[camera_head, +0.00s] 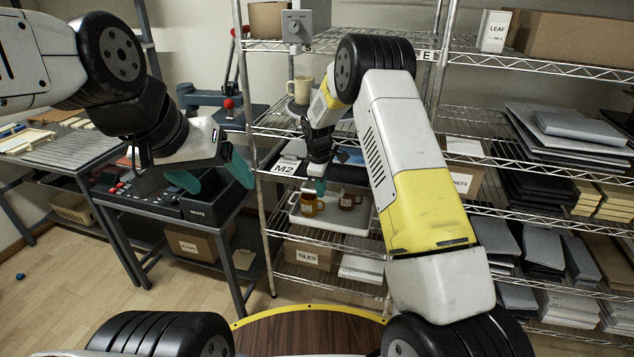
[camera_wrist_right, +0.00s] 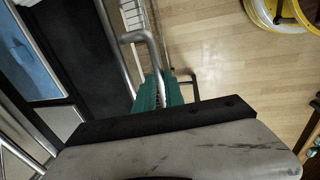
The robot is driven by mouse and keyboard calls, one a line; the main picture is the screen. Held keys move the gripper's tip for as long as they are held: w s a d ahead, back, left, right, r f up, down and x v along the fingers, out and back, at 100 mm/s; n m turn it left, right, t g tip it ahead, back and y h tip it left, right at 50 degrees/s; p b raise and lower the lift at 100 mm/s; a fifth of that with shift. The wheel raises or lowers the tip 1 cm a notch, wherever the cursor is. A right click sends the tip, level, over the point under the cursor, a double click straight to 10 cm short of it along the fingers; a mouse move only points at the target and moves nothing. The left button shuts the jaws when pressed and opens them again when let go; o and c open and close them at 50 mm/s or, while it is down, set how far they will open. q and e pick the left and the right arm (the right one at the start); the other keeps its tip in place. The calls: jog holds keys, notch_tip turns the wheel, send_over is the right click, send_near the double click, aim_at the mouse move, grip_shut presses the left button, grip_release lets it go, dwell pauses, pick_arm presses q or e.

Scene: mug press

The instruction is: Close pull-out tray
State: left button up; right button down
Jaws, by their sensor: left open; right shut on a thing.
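The pull-out tray (camera_head: 345,173) is a dark unit on the middle shelf of the wire rack, beside a label reading M2. Much of it is hidden behind my right arm. My right gripper (camera_head: 320,186) is at its front. In the right wrist view, the green fingers (camera_wrist_right: 160,90) are shut on a metal bar handle (camera_wrist_right: 135,37), with the dark tray (camera_wrist_right: 85,50) to the left. The exact grip is partly hidden. My left gripper (camera_head: 212,176) is open and empty above the dark bin on the left table.
A cream mug (camera_head: 301,89) stands on a shelf above. The wire rack (camera_head: 262,150) and the left table (camera_head: 160,203) bound the space. Floor (camera_head: 75,265) is free at lower left.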

jog(key=shift+w+d, duration=0.25)
jog(key=shift+w, duration=0.55)
jog(key=c, duration=1.4)
grip_release()
jog(key=shift+c, duration=0.2)
jog(key=r, duration=0.2)
jog(key=s+r, duration=0.1)
jog(key=r, duration=0.4)
jog(key=shift+s+a+r, duration=0.25)
jog(key=shift+r, duration=0.1)
